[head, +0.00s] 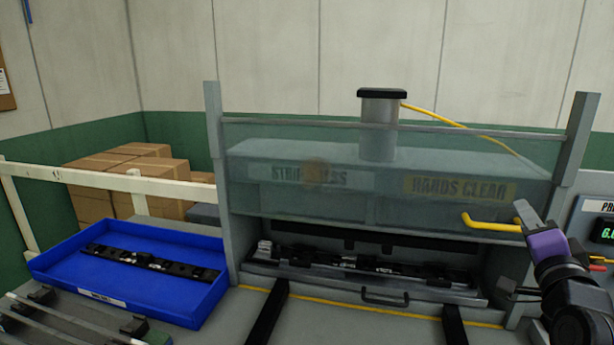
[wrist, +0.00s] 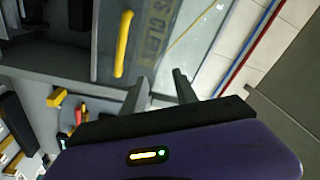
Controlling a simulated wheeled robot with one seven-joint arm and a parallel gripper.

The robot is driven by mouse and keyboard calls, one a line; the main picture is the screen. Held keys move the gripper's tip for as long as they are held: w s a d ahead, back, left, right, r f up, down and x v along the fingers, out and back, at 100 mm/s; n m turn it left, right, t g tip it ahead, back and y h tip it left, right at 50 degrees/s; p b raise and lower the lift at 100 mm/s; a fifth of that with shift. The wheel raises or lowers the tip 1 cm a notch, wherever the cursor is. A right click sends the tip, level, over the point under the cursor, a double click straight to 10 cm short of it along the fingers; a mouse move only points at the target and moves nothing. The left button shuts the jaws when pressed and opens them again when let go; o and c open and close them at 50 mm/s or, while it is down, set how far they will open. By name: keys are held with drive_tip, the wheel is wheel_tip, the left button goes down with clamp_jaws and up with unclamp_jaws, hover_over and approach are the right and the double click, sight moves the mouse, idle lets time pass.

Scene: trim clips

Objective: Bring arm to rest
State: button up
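My gripper (head: 523,213) is at the right of the head view, in front of the press's right post and just right of the yellow handle (head: 492,223). In the wrist view its two fingers (wrist: 160,82) stand apart with nothing between them. The yellow handle (wrist: 124,44) shows there beyond the fingertips, apart from them. The handle sits at the lower right of the press's clear guard (head: 300,203). The space under the guard is open, and a dark strip with clips (head: 365,272) lies in the drawer-like fixture there.
A blue tray (head: 60,287) at left holds another black strip (head: 150,262). Metal rails (head: 50,318) lie in front of it. A panel with a green display (head: 603,232) stands right of the press. Cardboard boxes (head: 125,175) sit behind a white railing (head: 90,179).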

drive_tip(key=s+a+f+n+t+y, duration=0.1)
drive_tip(key=s+a+f+n+y, duration=0.1)
drive_tip(key=s+a+f+n, duration=0.65)
drive_tip(key=s+a+f+n+t+y, duration=0.1)
drive_tip(key=s+a+f+n, duration=0.5)
drive_tip(key=s, duration=0.5)
drive_tip(key=s+a+f+g+y, duration=0.1)
drive_tip(key=s+f, duration=0.3)
drive_tip(key=s, duration=0.4)
drive_tip(key=s+a+f+n+g+y+b, duration=0.1)
drive_tip(key=s+a+f, duration=0.3)
drive_tip(key=s, duration=0.5)
drive_tip(key=s+a+f+g+y, duration=0.1)
drive_tip(key=s+a+f+g, duration=0.2)
drive_tip(key=s, duration=0.6)
drive_tip(key=shift+f+y+b, duration=0.3)
drive_tip(key=shift+f+b, duration=0.1)
drive_tip(key=shift+f, duration=0.45)
